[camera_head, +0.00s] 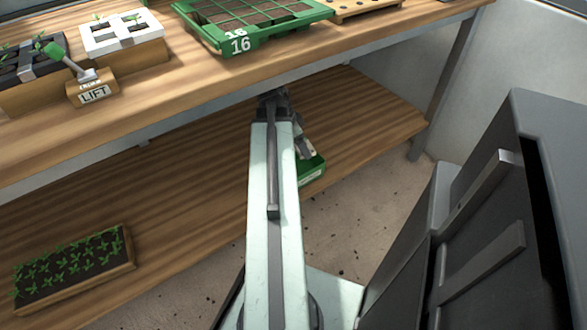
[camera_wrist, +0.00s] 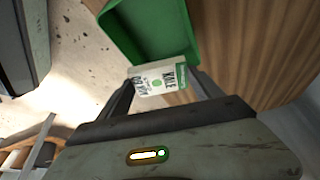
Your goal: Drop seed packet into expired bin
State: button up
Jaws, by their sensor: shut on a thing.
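A white and green seed packet marked KALE (camera_wrist: 165,77) is between the two fingers of my gripper (camera_wrist: 161,82) in the wrist view. My gripper is shut on it. A green open bin (camera_wrist: 125,38) is just beyond the packet, and the packet overlaps its near edge in the picture. I cannot tell whether the packet is above the bin or short of it. In the head view the green bin (camera_head: 313,170) shows partly behind my arm, by the lower shelf. Its label is too small to read, and my gripper is mostly hidden there.
A wooden bench (camera_head: 190,88) runs overhead with a green tray numbered 16 (camera_head: 240,44), seedling trays and a LIFT sign (camera_head: 94,94). A seedling tray (camera_head: 72,265) sits on the lower shelf (camera_head: 170,200). A dark grey cabinet-like body (camera_head: 480,220) stands at the right.

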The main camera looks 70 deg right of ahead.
notch_tip(320, 180, down, 5)
jog(key=b, duration=0.4)
jog(key=shift+f+b, duration=0.15)
jog(key=shift+b, duration=0.2)
jog(key=o, duration=1.5)
jog(key=shift+o, duration=0.2)
jog(key=p+v, duration=0.7)
jog(key=v, duration=0.1)
jog(key=shift+s, duration=0.15)
